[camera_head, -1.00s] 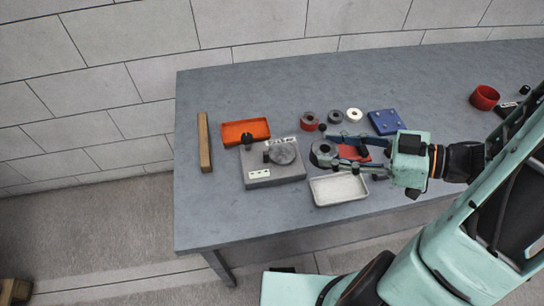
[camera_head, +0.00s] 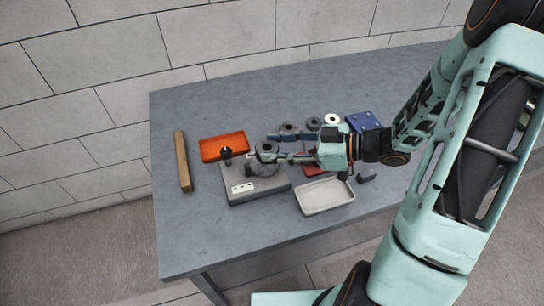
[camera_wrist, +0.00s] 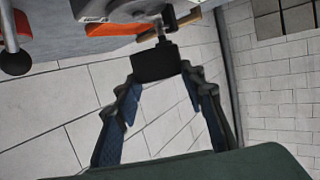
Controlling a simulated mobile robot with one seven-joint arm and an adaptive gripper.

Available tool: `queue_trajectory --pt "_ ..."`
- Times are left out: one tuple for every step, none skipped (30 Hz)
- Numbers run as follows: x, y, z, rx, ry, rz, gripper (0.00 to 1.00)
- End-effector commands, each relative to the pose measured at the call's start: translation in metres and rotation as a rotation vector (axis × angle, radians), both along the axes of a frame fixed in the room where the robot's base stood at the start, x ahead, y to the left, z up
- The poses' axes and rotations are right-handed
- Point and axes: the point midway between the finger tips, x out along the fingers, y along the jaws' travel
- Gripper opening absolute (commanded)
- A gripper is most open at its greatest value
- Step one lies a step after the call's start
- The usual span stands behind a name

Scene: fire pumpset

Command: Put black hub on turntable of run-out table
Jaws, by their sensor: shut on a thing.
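My gripper (camera_head: 270,147) is shut on the black hub (camera_head: 266,149), which sits between the fingertips. In the wrist view the hub (camera_wrist: 154,64) shows as a dark block between the two blue-padded fingers. The run-out table (camera_head: 258,188) is a grey block with a white label on its front. Its round grey turntable (camera_head: 263,169) is on top, partly hidden by the hub and gripper. The hub is over or just behind the turntable in the head view; I cannot tell whether they touch. A black-topped post (camera_head: 226,152) stands at the run-out table's left.
An orange tray (camera_head: 224,147) lies behind the run-out table, and a wooden bar (camera_head: 183,161) lies at left. A white tray (camera_head: 326,196) is at right front. Several rings and a blue block (camera_head: 364,121) stand behind my gripper. The bench's left front is clear.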

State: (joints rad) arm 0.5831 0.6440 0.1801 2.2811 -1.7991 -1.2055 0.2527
Motion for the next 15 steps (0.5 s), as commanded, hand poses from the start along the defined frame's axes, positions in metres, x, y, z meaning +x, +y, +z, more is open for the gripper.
queue_trajectory --pt "0.003 0.003 -0.003 0.004 -0.002 0.002 0.0" --pt "0.004 0.003 -0.005 0.002 -0.002 0.003 0.0" --pt "0.005 0.004 -0.006 0.002 -0.002 0.002 0.0" --pt "0.006 0.004 -0.007 0.002 -0.003 0.002 0.0" --pt "0.007 0.005 -0.009 0.002 -0.003 0.002 0.0" --pt "0.009 0.007 -0.013 0.002 -0.002 0.002 0.0" --pt "0.01 0.008 -0.016 0.003 -0.002 0.001 0.0" --pt "0.012 0.01 -0.02 0.003 0.0 0.002 0.0" --pt "0.012 0.01 -0.026 0.004 0.001 0.0 0.0" --pt "0.012 0.01 -0.03 0.004 0.001 0.0 0.0" --pt "0.012 0.01 -0.034 0.004 0.0 0.001 0.0" --pt "0.012 0.009 -0.038 0.004 0.0 0.0 0.0" --pt "0.012 0.009 -0.041 0.004 0.0 0.0 0.0" --pt "0.012 0.009 -0.044 0.004 -0.001 0.0 0.0" --pt "0.012 0.009 -0.046 0.002 -0.003 0.001 0.0"
